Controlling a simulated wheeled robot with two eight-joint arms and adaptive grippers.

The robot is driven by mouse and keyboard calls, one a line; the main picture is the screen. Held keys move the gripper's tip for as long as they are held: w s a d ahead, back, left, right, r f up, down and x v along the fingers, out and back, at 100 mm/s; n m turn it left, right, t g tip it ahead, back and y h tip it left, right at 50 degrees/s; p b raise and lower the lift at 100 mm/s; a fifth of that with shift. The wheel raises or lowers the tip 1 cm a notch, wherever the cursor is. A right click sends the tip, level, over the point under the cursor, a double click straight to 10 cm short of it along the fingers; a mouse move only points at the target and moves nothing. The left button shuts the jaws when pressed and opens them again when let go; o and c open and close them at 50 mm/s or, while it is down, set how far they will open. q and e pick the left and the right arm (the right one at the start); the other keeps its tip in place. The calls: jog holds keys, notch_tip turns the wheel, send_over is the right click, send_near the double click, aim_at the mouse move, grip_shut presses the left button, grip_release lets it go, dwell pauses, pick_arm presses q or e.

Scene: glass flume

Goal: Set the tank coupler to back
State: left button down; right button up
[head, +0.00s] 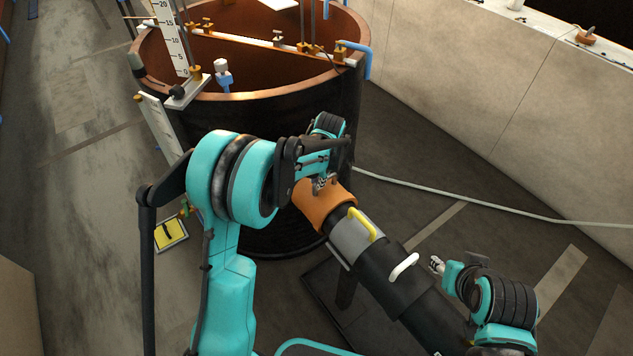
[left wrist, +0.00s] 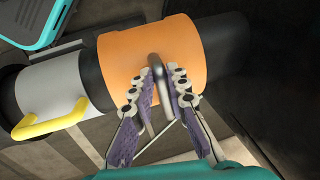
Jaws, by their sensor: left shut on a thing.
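An orange coupler sleeve (head: 325,205) sits around a dark pipe beside the big round tank (head: 270,110). In the left wrist view the orange sleeve (left wrist: 185,45) carries a grey bar handle (left wrist: 157,66). My left gripper (head: 322,183) is at that handle, and its fingers (left wrist: 163,84) are shut on it from both sides. In the head view my left arm and gripper hide part of the sleeve and its handle. My right gripper (head: 437,265) is beside the pipe, near a white handle, and its fingers are too small to judge.
Along the pipe sit a grey collar with a yellow handle (head: 363,224) and a black section with a white handle (head: 404,266). A pale hose (head: 460,201) crosses the floor on the right. A low wall (head: 530,90) stands at the upper right.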

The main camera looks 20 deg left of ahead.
pick_arm(q)
jog(key=w+a, duration=0.2)
jog(key=a, duration=0.1)
jog(key=w+a, duration=0.3)
jog(key=shift+w+a+p, duration=0.15)
jog(key=shift+a+p, duration=0.1)
jog(key=shift+p, duration=0.05)
jog(key=shift+a, duration=0.1)
jog(key=c, duration=1.5)
grip_release()
jog(key=shift+a, duration=0.1)
jog(key=shift+w, duration=0.1)
jog(key=shift+d, duration=0.2)
jog(key=s+r, duration=0.1)
jog(key=r, duration=0.3)
jog(key=s+r, duration=0.1)
jog(key=r, duration=0.3)
jog(key=s+r, duration=0.1)
jog(key=r, duration=0.2)
jog(key=shift+s+r, duration=0.35)
jog(key=shift+r, duration=0.05)
